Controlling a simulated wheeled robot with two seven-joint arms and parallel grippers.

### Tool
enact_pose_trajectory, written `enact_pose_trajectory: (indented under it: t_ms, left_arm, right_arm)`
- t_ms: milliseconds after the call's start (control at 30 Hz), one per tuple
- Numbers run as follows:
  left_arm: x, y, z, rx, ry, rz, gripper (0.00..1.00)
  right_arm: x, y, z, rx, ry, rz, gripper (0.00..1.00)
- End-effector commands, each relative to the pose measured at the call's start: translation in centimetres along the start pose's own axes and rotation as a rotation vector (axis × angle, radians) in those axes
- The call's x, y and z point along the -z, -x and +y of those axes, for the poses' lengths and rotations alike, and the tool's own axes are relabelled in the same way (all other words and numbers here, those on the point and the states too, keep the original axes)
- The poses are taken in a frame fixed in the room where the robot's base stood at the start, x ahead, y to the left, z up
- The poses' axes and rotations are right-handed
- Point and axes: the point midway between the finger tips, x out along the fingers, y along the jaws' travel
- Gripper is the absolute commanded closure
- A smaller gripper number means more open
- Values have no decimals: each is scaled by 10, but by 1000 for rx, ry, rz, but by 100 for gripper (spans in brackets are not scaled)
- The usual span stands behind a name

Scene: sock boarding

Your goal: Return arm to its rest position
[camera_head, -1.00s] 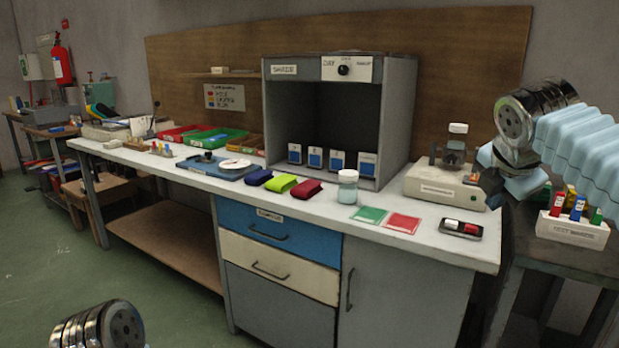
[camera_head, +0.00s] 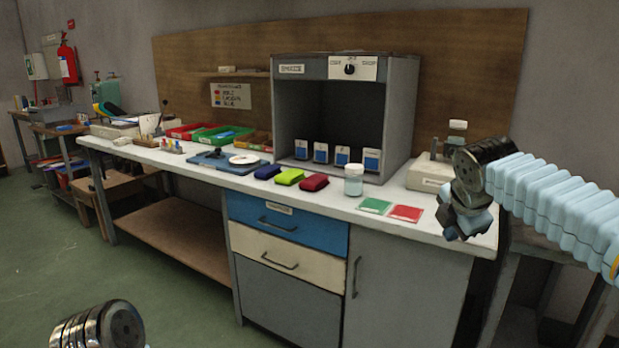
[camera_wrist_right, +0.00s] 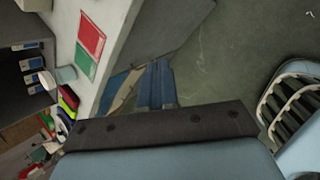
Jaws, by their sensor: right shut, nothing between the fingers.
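My right gripper (camera_head: 462,224) is shut and empty. In the right wrist view my own dark bar and pale blue housing fill the lower part. Only a silver joint of my left arm shows at the bottom left of the head view; the left gripper is out of view.
The bench holds a grey booth (camera_head: 345,110), a jar (camera_head: 353,180), a green card (camera_head: 375,206), a red card (camera_head: 407,213) and folded socks (camera_head: 290,177). A beige device (camera_head: 428,176) is partly hidden behind my right arm. Floor (camera_head: 180,300) at the left is clear.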

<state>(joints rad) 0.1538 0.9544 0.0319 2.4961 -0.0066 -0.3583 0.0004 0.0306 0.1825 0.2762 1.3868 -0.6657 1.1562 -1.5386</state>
Motion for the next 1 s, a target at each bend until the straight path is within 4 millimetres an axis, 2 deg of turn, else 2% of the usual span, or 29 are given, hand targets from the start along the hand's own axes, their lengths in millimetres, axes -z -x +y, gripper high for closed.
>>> enact_pose_trajectory:
  t_ms: [200,267,300,367,400,467,500,567,667,700,767,800,900,1000]
  left_arm:
    - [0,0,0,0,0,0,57]
    - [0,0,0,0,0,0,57]
    - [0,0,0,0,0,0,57]
    - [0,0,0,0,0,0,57]
    - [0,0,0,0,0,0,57]
    - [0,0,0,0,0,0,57]
    - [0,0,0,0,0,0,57]
    - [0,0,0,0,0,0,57]
    - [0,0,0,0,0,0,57]
    - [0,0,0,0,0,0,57]
    - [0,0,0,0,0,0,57]
    - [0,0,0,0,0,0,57]
    - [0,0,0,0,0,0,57]
    - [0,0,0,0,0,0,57]
  right_arm:
    - [55,-83,-15,48,-140,124,100]
    - [78,-113,-26,75,-208,173,100]
    - [96,-136,-36,99,-264,209,100]
    - [124,-168,-55,143,-361,261,100]
    - [142,-188,-70,175,-433,294,100]
    - [170,-216,-94,230,-547,337,100]
    - [189,-232,-113,271,-629,361,100]
    - [216,-255,-143,338,-762,387,100]
    - [258,-283,-201,462,-1007,402,100]
    - [274,-292,-226,515,-1110,396,100]
    - [296,-300,-265,594,-1269,370,100]
    - [308,-304,-291,644,-1375,343,100]
    - [330,-305,-349,745,-1614,251,100]
    - [342,-299,-393,806,-1794,154,100]
